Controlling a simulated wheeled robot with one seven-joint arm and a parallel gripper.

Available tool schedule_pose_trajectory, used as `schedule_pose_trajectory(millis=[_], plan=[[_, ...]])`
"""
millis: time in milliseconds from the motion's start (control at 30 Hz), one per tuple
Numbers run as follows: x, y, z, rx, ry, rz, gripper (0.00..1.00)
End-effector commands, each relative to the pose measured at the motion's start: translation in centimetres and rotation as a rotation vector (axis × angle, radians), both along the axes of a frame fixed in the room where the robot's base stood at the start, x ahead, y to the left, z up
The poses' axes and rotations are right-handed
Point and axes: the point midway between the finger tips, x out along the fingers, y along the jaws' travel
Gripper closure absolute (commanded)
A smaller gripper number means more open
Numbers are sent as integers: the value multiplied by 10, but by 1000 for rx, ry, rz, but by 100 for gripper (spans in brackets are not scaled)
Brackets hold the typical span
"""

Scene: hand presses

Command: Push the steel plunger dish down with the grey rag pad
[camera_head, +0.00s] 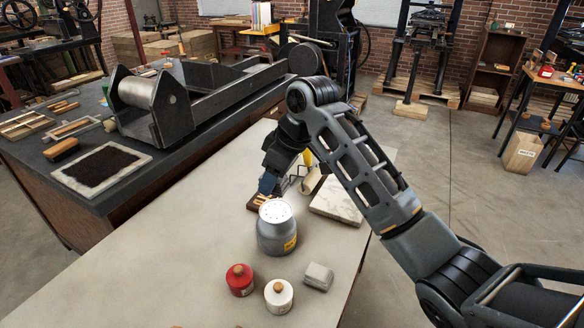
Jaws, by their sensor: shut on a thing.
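The plunger can (277,242) is a squat grey vessel with a yellow label, standing upright on the pale table. Its round, light steel plunger dish (275,211) is on top, with small dark holes. A small light grey block that looks like the rag pad (318,276) lies on the table, right of and nearer than the can. My gripper (267,186) points down just behind the can, apart from the pad. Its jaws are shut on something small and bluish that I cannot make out. My wrist hides part of this area.
A red pot (239,279) and a white pot (279,295) with wooden knobs stand in front of the can. A marble slab (339,199) lies behind right. A small wooden item (257,202) sits near my gripper. The table's left front is clear.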

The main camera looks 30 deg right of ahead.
Motion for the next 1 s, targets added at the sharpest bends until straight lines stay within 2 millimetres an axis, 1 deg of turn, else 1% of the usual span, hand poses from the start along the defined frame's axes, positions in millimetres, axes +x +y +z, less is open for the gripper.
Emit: schedule_pose_trajectory(millis=[267, 600, 767, 1000], plan=[[0, -1, -21, -1, -1, 1, 71], [0, -1, -53, -1, -1, 1, 71], [0, -1, -59, -1, 0, 2, 71], [0, -1, -59, 0, 0, 1, 71]])
